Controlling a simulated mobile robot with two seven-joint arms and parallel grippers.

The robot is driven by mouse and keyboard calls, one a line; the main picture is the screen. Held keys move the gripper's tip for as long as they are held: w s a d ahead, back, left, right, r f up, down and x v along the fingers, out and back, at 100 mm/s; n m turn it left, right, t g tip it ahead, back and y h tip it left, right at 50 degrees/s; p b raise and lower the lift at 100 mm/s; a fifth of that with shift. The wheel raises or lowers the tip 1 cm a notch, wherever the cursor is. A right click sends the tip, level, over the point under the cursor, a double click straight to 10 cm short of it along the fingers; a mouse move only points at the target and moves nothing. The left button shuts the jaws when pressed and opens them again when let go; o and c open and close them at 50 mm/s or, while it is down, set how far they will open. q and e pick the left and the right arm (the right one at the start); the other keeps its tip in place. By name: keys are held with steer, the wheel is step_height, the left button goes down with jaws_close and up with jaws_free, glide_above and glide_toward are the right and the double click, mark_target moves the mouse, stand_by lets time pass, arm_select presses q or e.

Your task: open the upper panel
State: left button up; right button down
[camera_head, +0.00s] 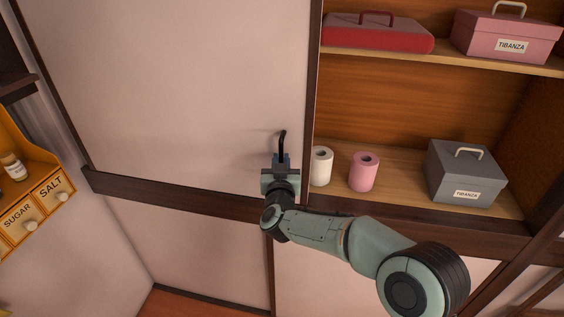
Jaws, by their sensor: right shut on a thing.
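The upper panel (180,85) is a large pale sliding panel with dark wooden edges. It covers the left part of the cupboard, and the right part of the cupboard stands uncovered. A thin black handle (283,140) stands out near the panel's lower right corner. My right gripper (282,160) is at the handle's lower end and is shut on it. The fingers hide that part of the handle. My left gripper is not in view.
Shelves to the right of the panel hold a red case (375,38), a pink box (505,38), a white roll (321,166), a pink roll (363,172) and a grey box (465,172). An orange spice rack (30,195) hangs at the left.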

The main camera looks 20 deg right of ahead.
steer(key=shift+f, duration=0.15)
steer(key=c, duration=1.2)
jaws_free()
arm_select(q)
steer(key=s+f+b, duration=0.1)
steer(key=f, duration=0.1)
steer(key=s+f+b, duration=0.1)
steer(key=b, duration=0.1)
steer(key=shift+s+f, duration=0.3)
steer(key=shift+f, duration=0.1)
arm_select(e)
steer(key=v, duration=1.3)
steer(key=shift+s+a, duration=0.1)
steer(key=shift+s, duration=0.15)
